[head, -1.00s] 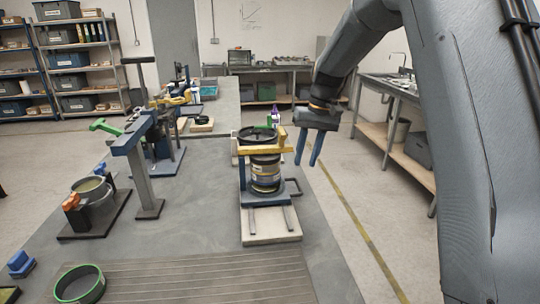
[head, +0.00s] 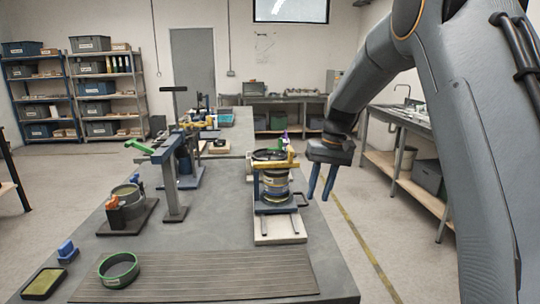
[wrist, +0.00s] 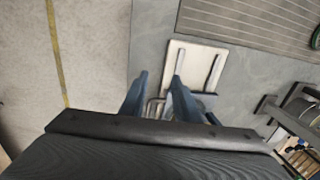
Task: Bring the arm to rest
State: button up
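My gripper (head: 320,190) hangs at the right of the bench in the head view, fingers pointing down. Its two blue fingers are apart with nothing between them. In the wrist view the fingers (wrist: 157,100) also stand apart, with the pale base board (wrist: 190,64) beyond them. In the head view the gripper is to the right of the lever frame's yellow bar (head: 276,165) and its round stack of dark rings (head: 275,188). I cannot tell the exact gap to the frame.
The grey bench (head: 215,228) carries a grey post stand (head: 173,185), a pot on a dark board (head: 126,196), a green ring (head: 119,270) and a ribbed mat (head: 210,272). Shelves (head: 96,85) stand at the back left. Floor is open right of the bench.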

jog(key=s+d+f, duration=0.1)
jog(key=s+f, duration=0.1)
jog(key=s, duration=0.8)
jog(key=s+d+f+h, duration=0.1)
jog(key=s+d+f, duration=0.1)
jog(key=s, duration=0.9)
jog(key=s+d+f+m+h, duration=0.1)
jog(key=s+f, duration=0.3)
jog(key=s, duration=0.7)
jog(key=shift+s+d+t, duration=0.2)
jog(key=shift+d+t, duration=0.05)
jog(key=shift+t, duration=0.15)
